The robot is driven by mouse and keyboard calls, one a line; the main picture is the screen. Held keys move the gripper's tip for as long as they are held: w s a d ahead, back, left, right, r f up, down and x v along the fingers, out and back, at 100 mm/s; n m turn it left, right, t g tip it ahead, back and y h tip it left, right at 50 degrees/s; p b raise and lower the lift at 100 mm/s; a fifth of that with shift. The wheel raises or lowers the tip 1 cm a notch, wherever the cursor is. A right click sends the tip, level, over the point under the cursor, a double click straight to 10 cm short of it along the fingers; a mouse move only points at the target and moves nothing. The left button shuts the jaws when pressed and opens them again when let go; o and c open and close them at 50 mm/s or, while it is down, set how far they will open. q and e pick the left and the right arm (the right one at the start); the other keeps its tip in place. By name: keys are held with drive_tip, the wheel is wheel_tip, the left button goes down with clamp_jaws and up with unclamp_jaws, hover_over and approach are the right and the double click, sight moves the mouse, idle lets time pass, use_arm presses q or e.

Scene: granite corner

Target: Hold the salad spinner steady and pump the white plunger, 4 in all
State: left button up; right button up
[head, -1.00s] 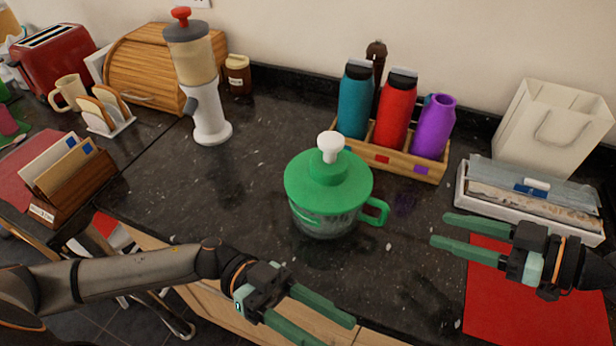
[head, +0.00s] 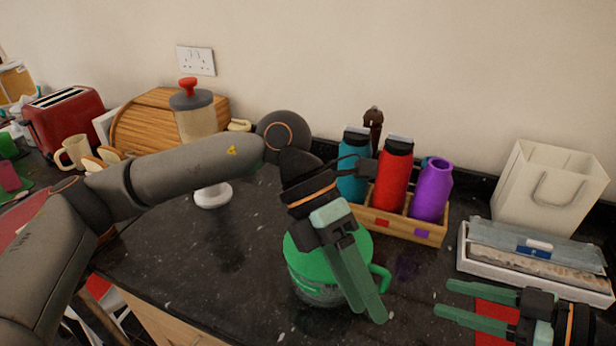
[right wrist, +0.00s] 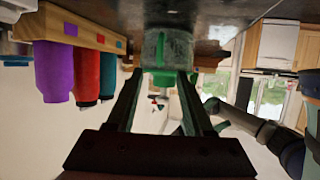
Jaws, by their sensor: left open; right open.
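The salad spinner (head: 318,292) has a clear bowl, a green lid (head: 302,262) and a green side handle (head: 380,278). It stands upright on the dark counter. My left gripper (head: 367,312) is open and hangs over the lid in the head view, fingers pointing down. It hides the white plunger there; I cannot tell whether it touches the lid. My right gripper (head: 443,299) is open and empty, to the right of the spinner and apart from it, fingers pointing left. In the right wrist view the spinner (right wrist: 168,46) appears upside down, ahead of the open fingers (right wrist: 161,80).
A wooden rack (head: 405,228) with teal, red and purple bottles stands behind the spinner. A long white box (head: 535,275) and a white bag (head: 552,190) are at the right. A red-topped dispenser (head: 196,123) stands behind my left arm. The counter left of the spinner is clear.

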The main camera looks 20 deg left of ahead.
sight(387, 280)
drive_tip(key=x, duration=1.2)
drive_tip(key=shift+w+a, duration=0.15)
drive_tip(key=shift+a, duration=0.1)
use_arm(q)
drive_tip(key=w+a+r+t+y, duration=0.5)
drive_tip(key=w+a+r+t, duration=0.2)
drive_tip(key=w+a+r, duration=0.3)
wheel_tip(387, 280, up, 2)
drive_tip(key=shift+w+a+r+t, duration=0.1)
drive_tip(key=shift+w+a+t, duration=0.05)
drive_tip(key=shift+t, duration=0.25)
use_arm(e)
clamp_jaws()
use_arm(q)
drive_tip(key=shift+c, duration=0.3)
clamp_jaws()
